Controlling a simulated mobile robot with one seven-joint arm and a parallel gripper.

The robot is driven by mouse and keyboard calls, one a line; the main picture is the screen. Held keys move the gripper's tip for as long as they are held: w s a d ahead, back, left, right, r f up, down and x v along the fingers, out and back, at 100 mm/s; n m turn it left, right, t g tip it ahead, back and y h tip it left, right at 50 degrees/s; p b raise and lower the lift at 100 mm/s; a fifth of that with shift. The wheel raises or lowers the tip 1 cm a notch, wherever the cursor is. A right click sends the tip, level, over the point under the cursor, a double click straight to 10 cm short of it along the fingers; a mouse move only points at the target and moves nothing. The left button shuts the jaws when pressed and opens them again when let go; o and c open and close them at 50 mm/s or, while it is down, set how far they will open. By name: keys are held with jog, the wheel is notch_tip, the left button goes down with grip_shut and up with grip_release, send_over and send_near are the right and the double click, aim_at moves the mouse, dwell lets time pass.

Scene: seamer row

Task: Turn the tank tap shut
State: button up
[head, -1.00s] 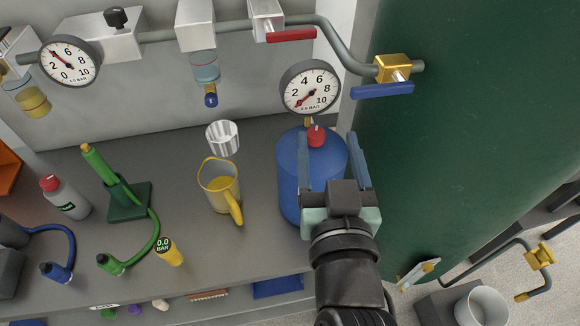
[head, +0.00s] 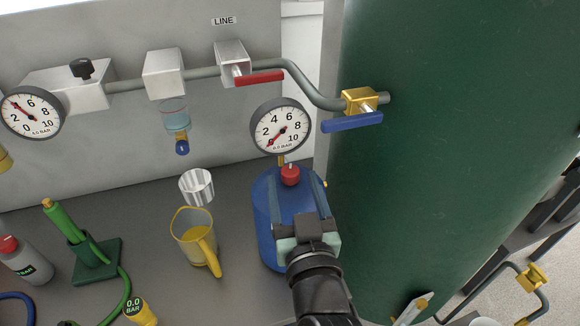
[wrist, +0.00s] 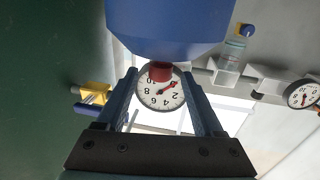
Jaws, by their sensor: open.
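The tank tap (head: 361,101) is a brass valve on the grey pipe where it meets the big green tank (head: 450,130). Its blue lever (head: 352,122) lies roughly along the pipe. In the wrist view the brass tap (wrist: 95,90) shows at the left, outside my fingers, its lever partly hidden. My gripper (head: 298,190) is open, in front of the blue bottle, below and left of the tap and apart from it. In the wrist view my gripper (wrist: 158,74) has a gauge and a red cap showing between its fingers.
The blue bottle (head: 264,220) with a red cap (head: 290,175) stands close by my gripper. A red lever (head: 259,78) sits on the pipe.

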aim_at(292, 181)
jog(key=shift+w+a, duration=0.15)
jog(key=shift+w, duration=0.7)
jog(key=shift+w+a, duration=0.15)
jog(key=shift+w, duration=0.7)
grip_shut()
